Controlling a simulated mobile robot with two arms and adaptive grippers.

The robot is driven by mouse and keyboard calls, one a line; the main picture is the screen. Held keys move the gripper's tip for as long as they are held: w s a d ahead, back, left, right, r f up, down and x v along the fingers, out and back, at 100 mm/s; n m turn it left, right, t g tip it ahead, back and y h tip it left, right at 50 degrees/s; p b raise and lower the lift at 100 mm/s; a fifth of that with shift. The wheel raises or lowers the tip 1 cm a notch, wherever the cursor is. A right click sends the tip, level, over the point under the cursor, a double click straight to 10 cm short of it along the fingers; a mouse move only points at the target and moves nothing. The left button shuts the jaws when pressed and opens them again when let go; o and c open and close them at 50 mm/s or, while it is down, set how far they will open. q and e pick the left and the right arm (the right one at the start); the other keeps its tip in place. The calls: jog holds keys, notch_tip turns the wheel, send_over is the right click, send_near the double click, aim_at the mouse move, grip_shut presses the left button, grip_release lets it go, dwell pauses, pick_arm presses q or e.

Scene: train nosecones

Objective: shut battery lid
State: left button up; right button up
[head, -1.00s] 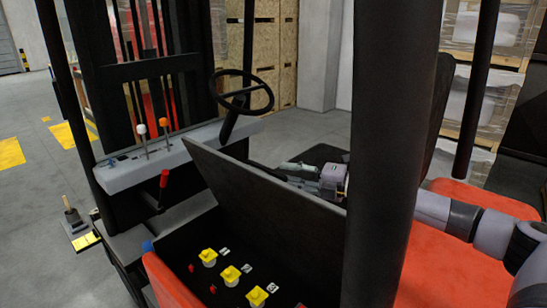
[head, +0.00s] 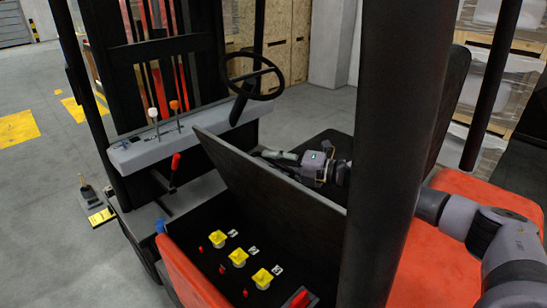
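The battery lid (head: 252,178) is the dark flat panel on the forklift. It stands raised and tilted, with the battery compartment (head: 210,270) open in front of it. Inside the compartment are yellow caps (head: 238,258) and small red parts. My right gripper (head: 268,156) is behind the lid, close to its upper edge. The lid hides part of the gripper, and I cannot tell whether the two touch or whether the fingers are open. My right arm comes in from the right, passing behind the thick black pillar. My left gripper is not in view.
The black pillar (head: 395,130) stands in front of my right arm. The steering wheel (head: 252,77) and lever console (head: 175,140) are beyond the lid. A red-handled lever (head: 175,162) stands left of the lid. The red-orange body (head: 450,260) lies at right.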

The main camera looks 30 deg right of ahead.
grip_shut()
dwell(0.4)
dwell(0.5)
